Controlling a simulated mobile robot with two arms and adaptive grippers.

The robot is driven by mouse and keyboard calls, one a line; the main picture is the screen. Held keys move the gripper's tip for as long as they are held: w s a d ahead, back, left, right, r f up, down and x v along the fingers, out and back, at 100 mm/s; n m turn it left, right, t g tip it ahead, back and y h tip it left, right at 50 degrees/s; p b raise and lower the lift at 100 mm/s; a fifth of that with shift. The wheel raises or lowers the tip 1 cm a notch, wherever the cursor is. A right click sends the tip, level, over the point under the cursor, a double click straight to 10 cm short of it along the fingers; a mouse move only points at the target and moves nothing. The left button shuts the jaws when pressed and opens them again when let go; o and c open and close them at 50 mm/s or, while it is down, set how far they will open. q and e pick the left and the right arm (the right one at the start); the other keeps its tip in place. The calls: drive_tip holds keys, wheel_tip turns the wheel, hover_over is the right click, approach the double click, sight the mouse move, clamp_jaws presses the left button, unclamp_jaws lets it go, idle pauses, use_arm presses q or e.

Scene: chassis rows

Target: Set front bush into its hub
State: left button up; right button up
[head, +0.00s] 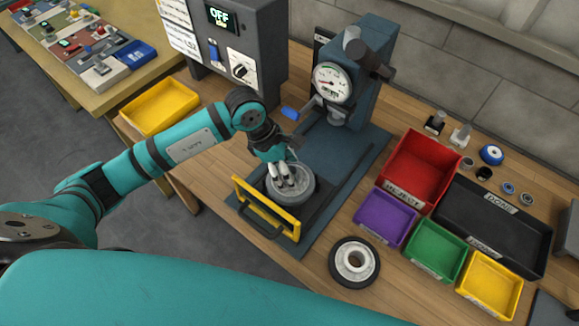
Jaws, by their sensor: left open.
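A grey wheel with a dark tyre (304,195) lies flat on the press bed, behind a yellow guard frame (262,212). My left gripper (283,183) reaches down over this wheel's hub, its fingers open and at or just above the hub face. The fingers cover the hub centre, so I cannot tell whether a bush sits there. A second wheel (339,271) with a pale hub and an open centre hole lies on the bench in front of the press. Small rings (508,188) lie at the right; I cannot tell if one is a bush. My right gripper is out of view.
The press (368,95) with its dial gauge stands behind the wheel. Red (437,152), purple (385,218), green (436,250) and yellow (489,285) bins and a black DONE tray (527,232) fill the right. A control box (265,45) stands back left.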

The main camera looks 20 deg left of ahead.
use_arm(q)
drive_tip(key=v, duration=1.2)
drive_tip(key=shift+f, duration=0.15)
